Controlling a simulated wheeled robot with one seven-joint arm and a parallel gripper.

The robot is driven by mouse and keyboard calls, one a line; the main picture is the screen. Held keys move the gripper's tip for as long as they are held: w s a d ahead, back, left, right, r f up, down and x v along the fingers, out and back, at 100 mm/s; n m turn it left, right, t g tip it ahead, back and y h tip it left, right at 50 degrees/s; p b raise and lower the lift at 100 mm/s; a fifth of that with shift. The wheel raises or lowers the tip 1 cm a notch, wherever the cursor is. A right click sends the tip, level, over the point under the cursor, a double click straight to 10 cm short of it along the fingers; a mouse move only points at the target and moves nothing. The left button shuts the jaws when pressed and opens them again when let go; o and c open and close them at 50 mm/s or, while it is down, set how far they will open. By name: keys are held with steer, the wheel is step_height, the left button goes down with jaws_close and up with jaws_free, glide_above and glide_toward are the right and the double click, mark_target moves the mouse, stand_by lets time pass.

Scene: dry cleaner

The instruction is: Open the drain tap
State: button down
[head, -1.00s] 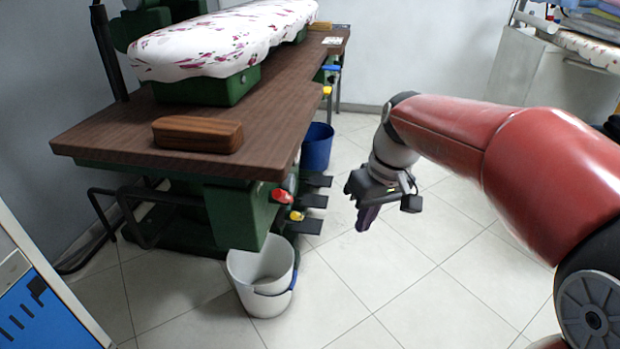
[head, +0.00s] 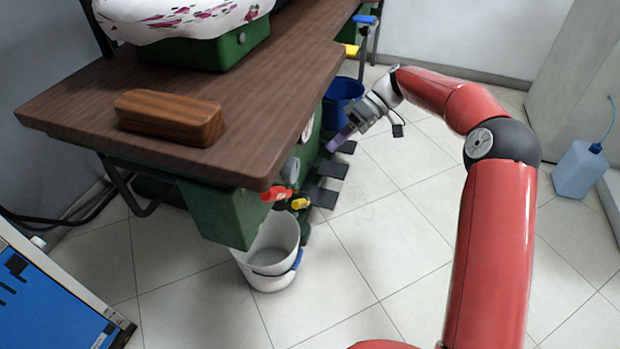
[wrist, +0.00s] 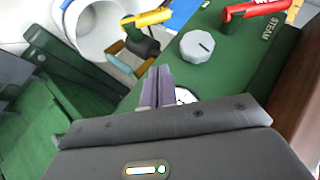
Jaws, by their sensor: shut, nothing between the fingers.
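A yellow-handled tap (head: 299,204) sits low on the green machine body, near the white bucket (head: 270,262); its lettering is too small to read. In the wrist view the yellow handle (wrist: 147,17) is at the top, with the white bucket (wrist: 95,30) to its left. A red handle (head: 276,194) is beside it; in the wrist view the red handle (wrist: 252,9) has STEAM written next to it. My gripper (head: 341,137) is beside the table's right edge, behind the taps. Its purple fingers (wrist: 156,86) are shut and empty, apart from the yellow handle.
A grey knob (wrist: 197,46) and a dial, partly hidden by my fingers, are on the green panel. Black pedals (head: 327,180) stick out below. The brown table (head: 255,120) overhangs the panel. A blue bucket (head: 338,92) stands behind.

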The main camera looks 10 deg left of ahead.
stand_by(0.3)
glide_above(306, 201)
steer(key=w, duration=0.1)
step_height(306, 201, down, 8)
steer(key=shift+w+r, duration=0.15)
steer(key=shift+r, duration=0.05)
steer(key=shift+s+f, duration=0.5)
steer(key=shift+f, duration=0.05)
steer(key=shift+s+f, duration=0.1)
steer(key=shift+s+t+b, duration=0.1)
steer(key=shift+t+b, duration=0.2)
steer(key=shift+b, duration=0.05)
